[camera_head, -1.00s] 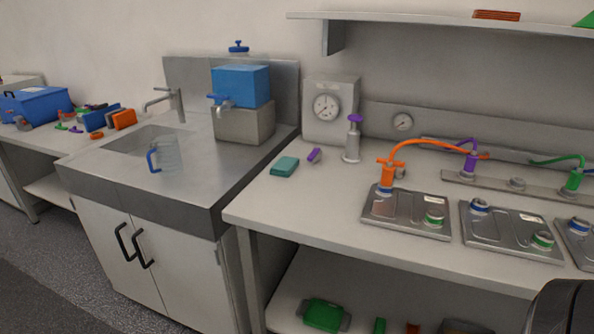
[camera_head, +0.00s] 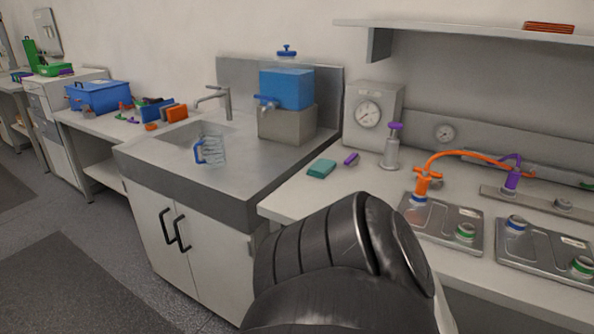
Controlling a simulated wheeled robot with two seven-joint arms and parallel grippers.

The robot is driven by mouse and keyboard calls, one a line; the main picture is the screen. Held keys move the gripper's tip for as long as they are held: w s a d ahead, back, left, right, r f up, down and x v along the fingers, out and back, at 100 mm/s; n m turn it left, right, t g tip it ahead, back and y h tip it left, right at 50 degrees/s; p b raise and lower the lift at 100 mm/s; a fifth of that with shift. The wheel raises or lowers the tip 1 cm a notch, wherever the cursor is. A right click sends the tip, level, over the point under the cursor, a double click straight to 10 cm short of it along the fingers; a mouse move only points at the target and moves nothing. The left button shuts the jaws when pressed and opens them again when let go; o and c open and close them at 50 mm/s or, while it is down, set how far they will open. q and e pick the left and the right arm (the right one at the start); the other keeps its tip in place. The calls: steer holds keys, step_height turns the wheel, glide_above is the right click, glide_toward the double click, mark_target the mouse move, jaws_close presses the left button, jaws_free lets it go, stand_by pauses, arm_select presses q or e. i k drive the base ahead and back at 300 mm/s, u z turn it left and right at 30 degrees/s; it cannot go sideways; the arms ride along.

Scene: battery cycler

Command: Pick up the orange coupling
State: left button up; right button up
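An orange coupling (camera_head: 423,182) stands upright on the blue-ringed port of the left metal plate (camera_head: 441,226) on the right-hand bench. An orange hose (camera_head: 462,153) arches from it to the right, towards a purple coupling (camera_head: 511,179) on a metal rail behind. A black link of my own arm fills the lower middle of the view, in front of the bench and left of the plate. Neither gripper shows, so I cannot see what they hold.
A pump with a purple knob (camera_head: 391,148), a gauge box (camera_head: 373,116), a teal block (camera_head: 322,168) and a small purple piece (camera_head: 351,159) stand on the bench. A sink counter (camera_head: 262,178) with a pitcher (camera_head: 211,150) and blue tank (camera_head: 287,88) lies left. Grey floor is clear.

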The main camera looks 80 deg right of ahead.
mark_target(424, 179)
steer(key=k, duration=1.65)
steer(key=z, duration=0.15)
